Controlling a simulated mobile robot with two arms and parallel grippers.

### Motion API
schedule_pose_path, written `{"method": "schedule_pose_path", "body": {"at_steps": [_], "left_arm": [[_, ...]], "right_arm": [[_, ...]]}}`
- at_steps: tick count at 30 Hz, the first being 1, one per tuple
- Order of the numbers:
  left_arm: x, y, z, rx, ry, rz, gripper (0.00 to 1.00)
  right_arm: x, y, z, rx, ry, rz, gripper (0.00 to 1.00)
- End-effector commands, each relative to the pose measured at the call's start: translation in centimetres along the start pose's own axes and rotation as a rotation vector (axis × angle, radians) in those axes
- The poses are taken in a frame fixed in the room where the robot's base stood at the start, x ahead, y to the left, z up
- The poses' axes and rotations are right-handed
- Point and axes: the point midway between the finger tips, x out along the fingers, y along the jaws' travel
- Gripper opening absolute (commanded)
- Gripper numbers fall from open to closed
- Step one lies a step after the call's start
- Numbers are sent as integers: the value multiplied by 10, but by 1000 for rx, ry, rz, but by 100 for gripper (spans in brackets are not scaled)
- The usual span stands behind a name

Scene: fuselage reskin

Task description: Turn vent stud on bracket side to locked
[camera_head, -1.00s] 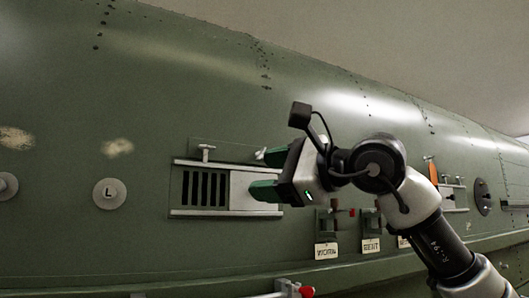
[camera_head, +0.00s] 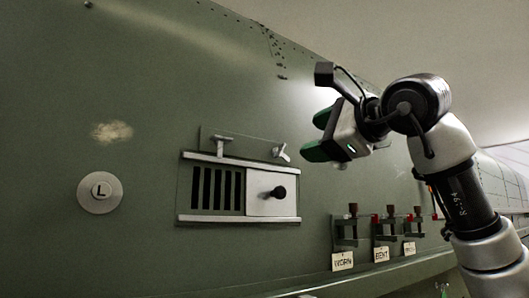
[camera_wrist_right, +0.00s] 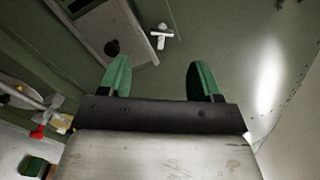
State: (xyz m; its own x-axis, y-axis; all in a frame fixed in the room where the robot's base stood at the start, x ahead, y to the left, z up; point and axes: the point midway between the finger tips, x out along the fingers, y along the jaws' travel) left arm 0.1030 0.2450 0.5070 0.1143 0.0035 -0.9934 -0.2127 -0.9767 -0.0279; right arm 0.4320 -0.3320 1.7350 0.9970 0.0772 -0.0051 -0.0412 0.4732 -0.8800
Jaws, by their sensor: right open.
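The vent (camera_head: 217,188) is set in the green fuselage skin, its slats showing at left and a pale sliding door (camera_head: 262,203) with a black knob (camera_head: 278,192) covering the right part. Two T-shaped studs stand above it. The left stud (camera_head: 221,142) has its bar level. The right stud (camera_head: 281,152), on the side towards the tagged brackets, has its bar tilted. My right gripper (camera_head: 318,135) is open and empty, right of and slightly above that stud. In the right wrist view the stud (camera_wrist_right: 161,35) lies beyond the gap between the green fingers (camera_wrist_right: 160,66), apart from them. My left gripper is out of view.
Brackets with tags such as WORN (camera_head: 342,261) and BENT (camera_head: 381,255) hang on the skin at lower right. A round disc marked L (camera_head: 100,192) is at left. A red-tipped item (camera_wrist_right: 38,131) shows at left in the wrist view.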

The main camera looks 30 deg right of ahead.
Motion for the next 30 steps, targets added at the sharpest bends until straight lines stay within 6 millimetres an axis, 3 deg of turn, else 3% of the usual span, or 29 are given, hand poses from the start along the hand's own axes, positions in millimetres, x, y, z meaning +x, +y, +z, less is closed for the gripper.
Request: {"method": "schedule_pose_path", "body": {"at_steps": [10,16,23,30], "left_arm": [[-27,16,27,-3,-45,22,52],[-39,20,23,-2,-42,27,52],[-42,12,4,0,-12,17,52],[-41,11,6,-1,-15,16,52]], "right_arm": [[60,-3,2,0,2,5,64],[91,-2,1,1,1,3,64],[104,0,0,1,-1,1,64],[105,0,0,1,-1,1,64]]}}
